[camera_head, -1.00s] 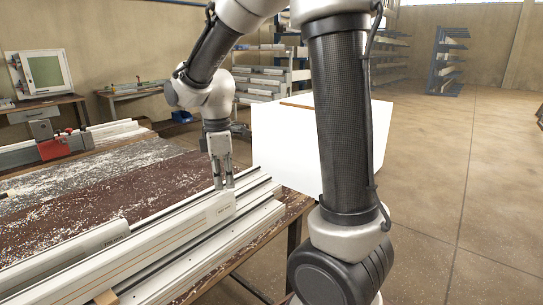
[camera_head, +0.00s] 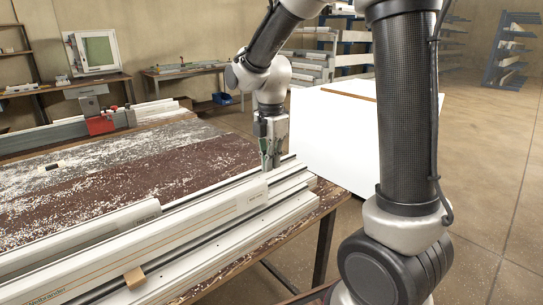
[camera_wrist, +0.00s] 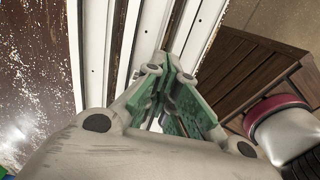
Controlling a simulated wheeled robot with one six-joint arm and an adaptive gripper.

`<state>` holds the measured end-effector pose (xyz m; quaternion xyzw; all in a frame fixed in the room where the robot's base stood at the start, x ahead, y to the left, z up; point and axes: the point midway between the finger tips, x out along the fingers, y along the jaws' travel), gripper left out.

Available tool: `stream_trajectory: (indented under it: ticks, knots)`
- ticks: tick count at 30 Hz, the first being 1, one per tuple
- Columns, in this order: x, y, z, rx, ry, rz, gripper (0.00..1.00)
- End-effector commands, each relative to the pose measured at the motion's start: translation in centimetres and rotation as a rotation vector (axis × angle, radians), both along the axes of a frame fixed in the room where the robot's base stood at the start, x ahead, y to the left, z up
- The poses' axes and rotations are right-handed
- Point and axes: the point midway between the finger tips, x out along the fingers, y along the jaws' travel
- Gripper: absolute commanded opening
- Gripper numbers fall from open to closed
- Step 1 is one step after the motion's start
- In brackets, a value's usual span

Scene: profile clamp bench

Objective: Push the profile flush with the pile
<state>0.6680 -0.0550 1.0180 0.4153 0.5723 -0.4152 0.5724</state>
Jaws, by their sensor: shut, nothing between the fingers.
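A pile of long white profiles (camera_head: 285,204) lies along the bench's right edge in the head view. A labelled white profile (camera_head: 205,212) lies on top, its far end short of the far ends of the profiles beneath. Another profile (camera_head: 128,217) lies to its left, ending nearer to me. My gripper (camera_head: 270,166) points down just beyond the labelled profile's far end, fingers together and empty. I cannot tell whether the fingertips touch it. In the wrist view my gripper (camera_wrist: 172,62) is over white profiles (camera_wrist: 120,45) running lengthwise.
The worn bench top (camera_head: 150,160) has free room left of the pile. A small brown block (camera_head: 134,278) sits among the near profiles. A red clamp (camera_head: 98,122) stands at the back left. A large white panel (camera_head: 335,135) stands beyond the bench's far right corner.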

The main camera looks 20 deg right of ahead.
Motion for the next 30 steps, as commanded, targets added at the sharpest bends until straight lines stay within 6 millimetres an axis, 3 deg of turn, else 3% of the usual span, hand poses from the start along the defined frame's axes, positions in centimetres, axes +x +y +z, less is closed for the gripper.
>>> stream_trajectory:
  ticks: [18,30]
  knots:
    - [0.0,0.0,-4.7,-0.001,0.002,-0.001,0.00]
    - [-1.0,3.0,-4.6,0.000,0.000,0.001,0.00]
